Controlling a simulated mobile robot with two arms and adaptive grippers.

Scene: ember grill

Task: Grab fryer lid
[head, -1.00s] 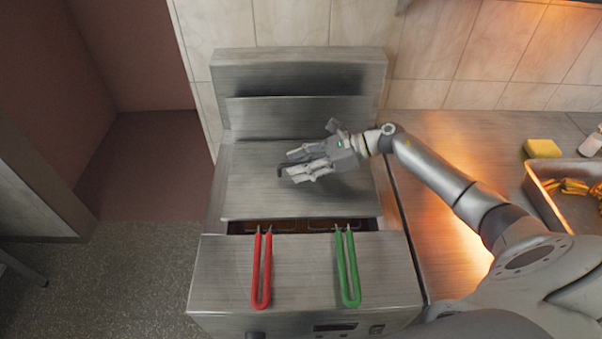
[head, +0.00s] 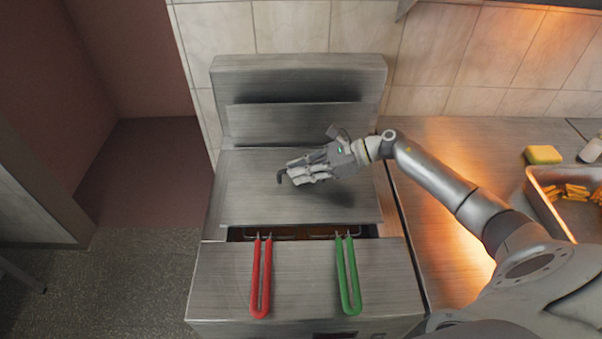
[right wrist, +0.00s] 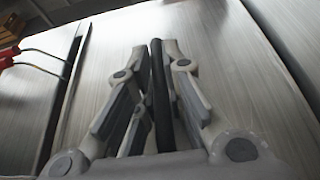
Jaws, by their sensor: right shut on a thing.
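The fryer lid (head: 250,205) is a flat brushed-steel plate lying over the fryer well, with a narrow dark gap at its front edge. Its dark handle (right wrist: 157,85) stands between my fingers in the right wrist view, and its bent end (head: 280,177) sticks out past the fingertips in the head view. My right gripper (head: 297,171) is over the middle of the lid, shut on the handle. The rest of the handle is hidden by the fingers. My left gripper is not in view.
A red basket handle (head: 261,280) and a green basket handle (head: 347,280) lie over the fryer's front. A steel backsplash (head: 300,75) rises behind the lid. To the right, a tray (head: 540,205) of fries and a yellow sponge (head: 543,154) sit on the counter (head: 450,140).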

